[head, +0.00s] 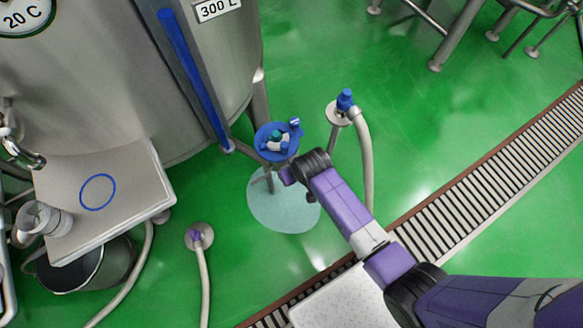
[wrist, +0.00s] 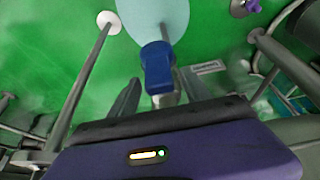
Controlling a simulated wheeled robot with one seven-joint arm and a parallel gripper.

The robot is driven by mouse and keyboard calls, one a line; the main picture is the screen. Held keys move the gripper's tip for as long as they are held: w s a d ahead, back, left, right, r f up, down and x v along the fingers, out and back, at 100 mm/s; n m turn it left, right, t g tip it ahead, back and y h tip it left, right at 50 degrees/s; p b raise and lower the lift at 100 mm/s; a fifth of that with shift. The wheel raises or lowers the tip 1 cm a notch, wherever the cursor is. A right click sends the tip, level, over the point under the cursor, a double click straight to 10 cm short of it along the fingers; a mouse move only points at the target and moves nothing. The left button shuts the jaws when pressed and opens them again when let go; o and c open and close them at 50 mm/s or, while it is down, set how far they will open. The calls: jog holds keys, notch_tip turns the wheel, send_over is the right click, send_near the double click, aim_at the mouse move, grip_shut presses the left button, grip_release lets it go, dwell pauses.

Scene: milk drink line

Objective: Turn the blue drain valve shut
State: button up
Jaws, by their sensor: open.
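The blue drain valve handle (wrist: 157,68) shows in the middle of the wrist view, on a short grey metal stem. It lies between and just beyond my two dark fingers in the picture. My gripper (wrist: 160,86) is open, with a visible gap on each side of the handle and stem; I cannot tell contact. In the head view my gripper (head: 286,178) is just below a round blue tray, beside the tank (head: 150,75). I cannot make out the drain valve in the head view.
The blue tray (head: 262,152) holds several small items close above my gripper. A pale puddle (head: 280,212) lies on the green floor below. A stand with a blue-topped fitting (head: 345,100) and hose is to the right. A floor grate (head: 450,190) runs diagonally.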

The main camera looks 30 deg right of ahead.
grip_shut()
dwell(1.4)
